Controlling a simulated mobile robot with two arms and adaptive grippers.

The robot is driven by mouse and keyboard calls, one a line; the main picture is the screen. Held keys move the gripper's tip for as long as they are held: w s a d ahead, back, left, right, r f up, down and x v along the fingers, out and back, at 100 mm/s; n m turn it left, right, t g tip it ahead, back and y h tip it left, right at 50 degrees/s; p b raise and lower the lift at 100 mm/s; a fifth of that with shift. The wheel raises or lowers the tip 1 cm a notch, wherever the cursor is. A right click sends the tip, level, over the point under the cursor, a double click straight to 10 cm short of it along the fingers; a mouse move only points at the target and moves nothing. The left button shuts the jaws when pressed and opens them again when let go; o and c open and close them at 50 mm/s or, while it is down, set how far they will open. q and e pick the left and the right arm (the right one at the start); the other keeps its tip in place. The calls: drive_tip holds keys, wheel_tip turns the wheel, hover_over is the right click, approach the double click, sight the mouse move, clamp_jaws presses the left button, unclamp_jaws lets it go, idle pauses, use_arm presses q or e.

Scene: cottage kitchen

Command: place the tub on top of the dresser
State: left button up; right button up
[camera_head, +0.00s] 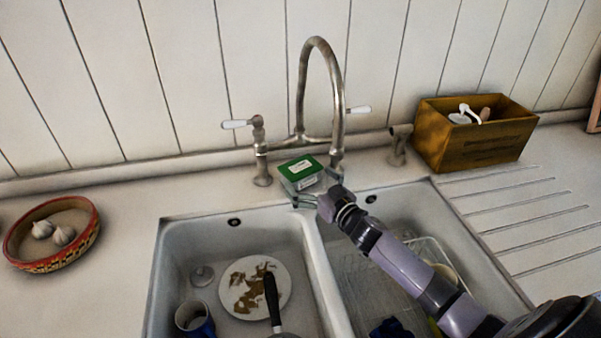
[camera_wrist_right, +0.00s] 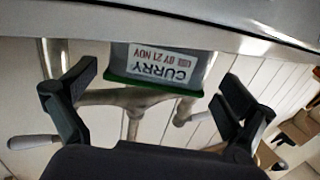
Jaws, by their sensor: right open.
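The tub (camera_head: 302,173) is a small box with a green lid and a white label. It sits behind the sink on the counter, between the tap's legs. In the right wrist view the tub (camera_wrist_right: 124,61) shows its label reading "CURRY". My right gripper (camera_head: 316,188) reaches to the front of the tub. In the wrist view my right gripper (camera_wrist_right: 160,95) is open, its fingers apart on either side of the tub, with nothing held. My left gripper is not in view. No dresser is in view.
The tap (camera_head: 338,95) arches over the tub. A double sink (camera_head: 235,222) lies in front, with a plate (camera_head: 254,287) and blue mug (camera_head: 193,318) in its left basin. A wooden box (camera_head: 473,140) stands right; a bowl with garlic (camera_head: 50,232) stands left.

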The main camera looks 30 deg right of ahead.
sight(300, 166)
drive_tip(key=w, duration=0.2)
drive_tip(key=w+r, duration=0.1)
drive_tip(key=shift+w+a+p, duration=0.15)
drive_tip(key=shift+w+p, duration=0.25)
drive_tip(key=shift+w+f, duration=0.1)
drive_tip(key=shift+w, duration=0.35)
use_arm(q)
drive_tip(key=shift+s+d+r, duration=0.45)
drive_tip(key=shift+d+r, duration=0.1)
use_arm(e)
drive_tip(key=shift+s, duration=0.1)
drive_tip(key=shift+c, duration=0.5)
drive_tip(key=c, duration=1.2)
drive_tip(key=shift+r, duration=0.65)
wheel_tip(300, 166, up, 2)
drive_tip(key=shift+r, duration=0.2)
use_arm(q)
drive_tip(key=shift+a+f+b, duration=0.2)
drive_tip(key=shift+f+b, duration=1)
use_arm(e)
drive_tip(key=s+d, duration=0.2)
drive_tip(key=s, duration=1.5)
drive_tip(key=shift+s+d, duration=0.2)
drive_tip(key=shift+s, duration=0.15)
